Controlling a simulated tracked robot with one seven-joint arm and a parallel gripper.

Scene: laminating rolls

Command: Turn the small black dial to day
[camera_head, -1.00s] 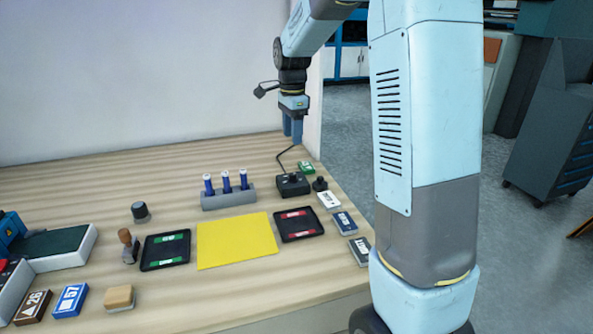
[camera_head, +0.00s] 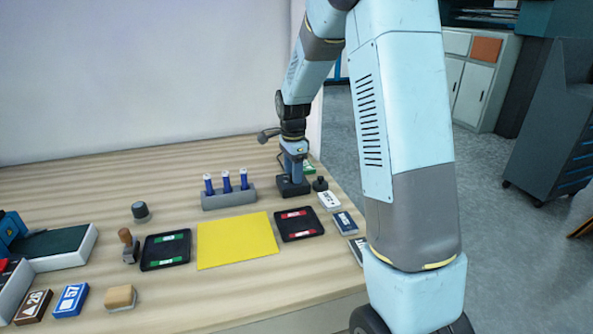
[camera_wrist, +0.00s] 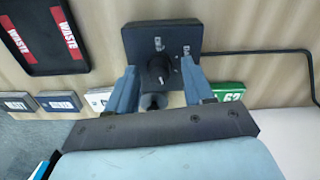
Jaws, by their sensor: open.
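The small black dial (camera_wrist: 158,72) stands on a black box (camera_wrist: 160,38), which has small pale marks too small to read. In the wrist view my gripper (camera_wrist: 159,66) is open, with one finger to each side of the dial. I cannot tell whether either finger touches it. In the head view my gripper (camera_head: 293,179) points down at the box (camera_head: 293,190) and hides the dial.
A small black knobbed object (camera_head: 320,184) stands close right of the box. A rack of blue tubes (camera_head: 228,198) is to the left. A red-labelled black tray (camera_head: 299,224) and cards (camera_head: 329,201) lie in front. A cable runs from the box.

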